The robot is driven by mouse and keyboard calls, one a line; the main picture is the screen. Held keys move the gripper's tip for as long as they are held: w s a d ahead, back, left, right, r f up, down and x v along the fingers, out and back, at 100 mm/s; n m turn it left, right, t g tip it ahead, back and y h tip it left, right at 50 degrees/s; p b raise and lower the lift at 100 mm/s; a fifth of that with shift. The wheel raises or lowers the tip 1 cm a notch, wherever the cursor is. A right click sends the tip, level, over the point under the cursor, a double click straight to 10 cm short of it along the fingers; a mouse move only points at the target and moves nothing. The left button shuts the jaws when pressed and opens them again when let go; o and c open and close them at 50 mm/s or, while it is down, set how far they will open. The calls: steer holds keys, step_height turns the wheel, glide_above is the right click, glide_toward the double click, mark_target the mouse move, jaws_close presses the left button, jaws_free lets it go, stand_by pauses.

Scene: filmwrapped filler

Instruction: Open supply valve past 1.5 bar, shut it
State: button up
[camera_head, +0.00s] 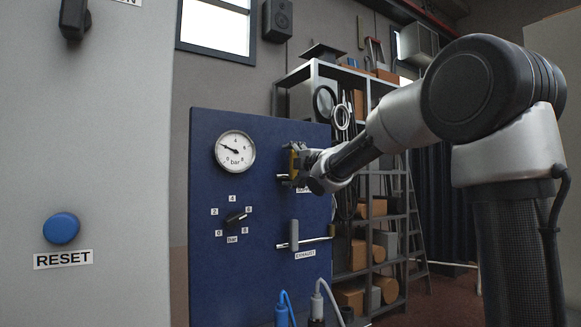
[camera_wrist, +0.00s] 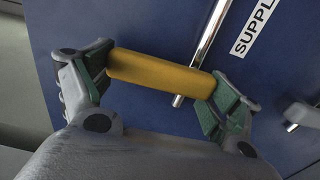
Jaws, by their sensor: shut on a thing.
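The yellow supply valve handle (camera_wrist: 160,73) lies between the two fingers of my gripper (camera_wrist: 159,86) in the wrist view, one finger at each end. My gripper is shut on it. The handle lies roughly crosswise to the metal pipe (camera_wrist: 207,42) behind it, beside the SUPPLY label (camera_wrist: 254,27). In the head view the handle (camera_head: 292,162) looks upright and is partly hidden by my gripper (camera_head: 303,163). The round pressure gauge (camera_head: 235,151) has its needle pointing left and slightly up, around the 2; the exact reading is too small to tell.
The blue panel (camera_head: 210,275) also carries a black selector knob (camera_head: 236,217) and a grey upright exhaust handle (camera_head: 294,235) below the supply valve. A blue RESET button (camera_head: 61,228) is on the grey cabinet at left. Cables stand at the bottom. Shelves (camera_head: 350,275) are behind.

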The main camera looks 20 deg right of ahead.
stand_by(0.4)
steer(key=o, duration=1.2)
steer(key=v, duration=1.2)
